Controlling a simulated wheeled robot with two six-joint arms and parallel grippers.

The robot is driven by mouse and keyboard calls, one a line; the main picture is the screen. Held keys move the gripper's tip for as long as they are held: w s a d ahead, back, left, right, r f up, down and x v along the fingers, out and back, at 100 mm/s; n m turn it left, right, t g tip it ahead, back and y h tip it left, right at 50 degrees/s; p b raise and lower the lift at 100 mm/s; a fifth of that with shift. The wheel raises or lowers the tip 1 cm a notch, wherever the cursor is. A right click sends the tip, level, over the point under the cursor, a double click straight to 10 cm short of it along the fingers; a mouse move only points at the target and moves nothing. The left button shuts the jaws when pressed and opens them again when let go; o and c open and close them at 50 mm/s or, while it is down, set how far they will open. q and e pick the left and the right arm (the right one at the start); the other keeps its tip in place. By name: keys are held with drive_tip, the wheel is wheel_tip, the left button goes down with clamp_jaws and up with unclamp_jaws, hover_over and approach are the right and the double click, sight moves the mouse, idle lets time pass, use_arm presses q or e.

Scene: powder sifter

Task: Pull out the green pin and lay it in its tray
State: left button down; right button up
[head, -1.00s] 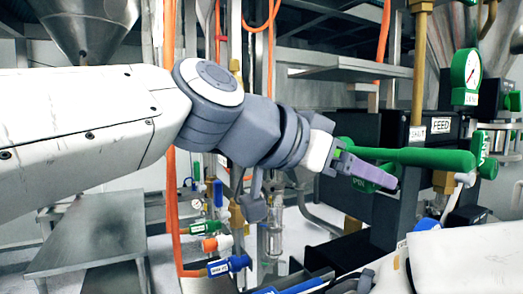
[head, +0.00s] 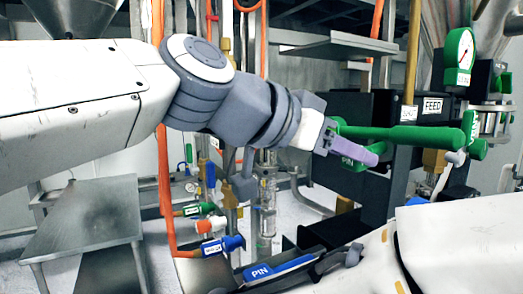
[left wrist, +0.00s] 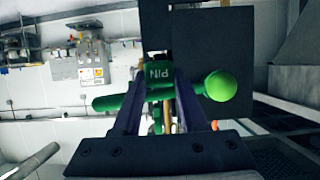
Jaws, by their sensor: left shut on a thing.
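The green pin (left wrist: 158,75), with PIN written on its head, sits between the fingers of my left gripper (left wrist: 158,98). In the head view my left gripper (head: 352,148) is at the front of the dark block, its purple fingers shut on the pin, which is mostly hidden by them. I cannot tell how deep the pin sits. A dark tray with a blue PIN label (head: 280,270) lies at the bottom of the head view. I cannot tell whether it is the green pin's tray. My right gripper is not clearly seen.
A long green handle (head: 415,136) runs right just behind and above my left fingers. The FEED-labelled block (head: 433,106) and a green gauge (head: 459,56) stand at right. Coloured valve handles (head: 212,225) hang below my arm. A steel table (head: 90,215) stands at left.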

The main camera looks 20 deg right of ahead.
use_arm(q)
drive_tip(key=shift+s+a+b, duration=0.1)
drive_tip(key=shift+a+b, duration=0.95)
drive_tip(key=shift+a, duration=0.4)
drive_tip(key=shift+s+a+b, duration=0.2)
drive_tip(key=shift+a+b, duration=1.45)
drive_tip(key=shift+a, duration=1.25)
drive_tip(key=shift+s+a+b, duration=0.15)
drive_tip(key=shift+a+b, duration=0.55)
drive_tip(key=shift+a, duration=0.75)
drive_tip(key=shift+s+a+b, duration=0.1)
drive_tip(key=shift+a+b, duration=0.55)
drive_tip(key=shift+a, duration=0.8)
